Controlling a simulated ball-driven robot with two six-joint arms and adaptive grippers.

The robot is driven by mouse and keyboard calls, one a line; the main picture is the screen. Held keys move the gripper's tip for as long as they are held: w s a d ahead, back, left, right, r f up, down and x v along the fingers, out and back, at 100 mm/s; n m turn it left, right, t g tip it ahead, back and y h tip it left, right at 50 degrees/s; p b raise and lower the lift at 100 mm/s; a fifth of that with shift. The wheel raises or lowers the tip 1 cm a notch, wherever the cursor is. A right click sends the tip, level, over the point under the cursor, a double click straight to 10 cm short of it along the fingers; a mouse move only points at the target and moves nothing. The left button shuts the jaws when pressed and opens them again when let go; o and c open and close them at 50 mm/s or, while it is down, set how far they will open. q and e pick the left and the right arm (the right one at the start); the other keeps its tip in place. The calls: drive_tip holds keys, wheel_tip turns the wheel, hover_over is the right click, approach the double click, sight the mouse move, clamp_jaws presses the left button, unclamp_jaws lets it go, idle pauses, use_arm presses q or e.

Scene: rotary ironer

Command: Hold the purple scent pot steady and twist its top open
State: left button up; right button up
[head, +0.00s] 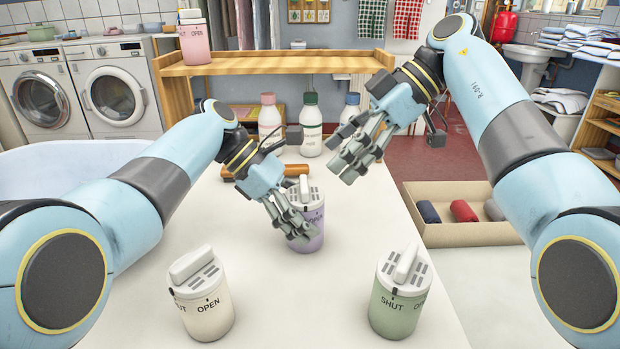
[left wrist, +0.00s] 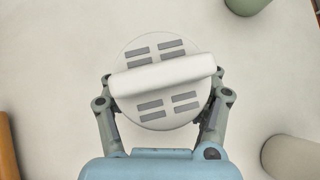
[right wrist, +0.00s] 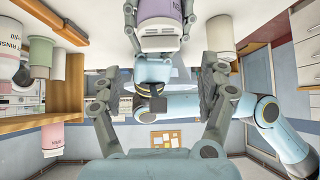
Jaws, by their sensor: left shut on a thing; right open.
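The purple scent pot (head: 312,236) stands upright on the pale table in the head view. Its white slotted top (head: 309,192) has a raised bar across it. My left gripper (head: 298,234) is shut on the pot, its fingers around the body below the top. In the left wrist view the top (left wrist: 160,122) sits between the fingers, its bar running nearly sideways and slightly tilted. My right gripper (head: 343,168) is open and empty, above and to the right of the pot. In the right wrist view the pot (right wrist: 158,12) appears upside down beyond the open fingers.
A cream pot (head: 209,317) and a green pot (head: 393,314) stand nearer, left and right. A box (head: 470,237) of rolled cloths is at right. The front middle is clear.

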sight(306, 181)
drive_tip(key=x, duration=0.7)
drive_tip(key=shift+c, duration=0.3)
drive_tip(key=c, duration=1.1)
drive_tip(key=shift+o, duration=0.2)
drive_tip(key=n+g, duration=0.2)
drive_tip(key=n, duration=0.1)
drive_tip(key=shift+w+h, duration=0.3)
drive_tip(key=shift+n+g+h, duration=0.3)
drive_tip(key=shift+n+g, duration=0.6)
drive_tip(key=shift+n, duration=0.3)
drive_tip(key=o, duration=1.1)
drive_tip(key=shift+a, duration=0.1)
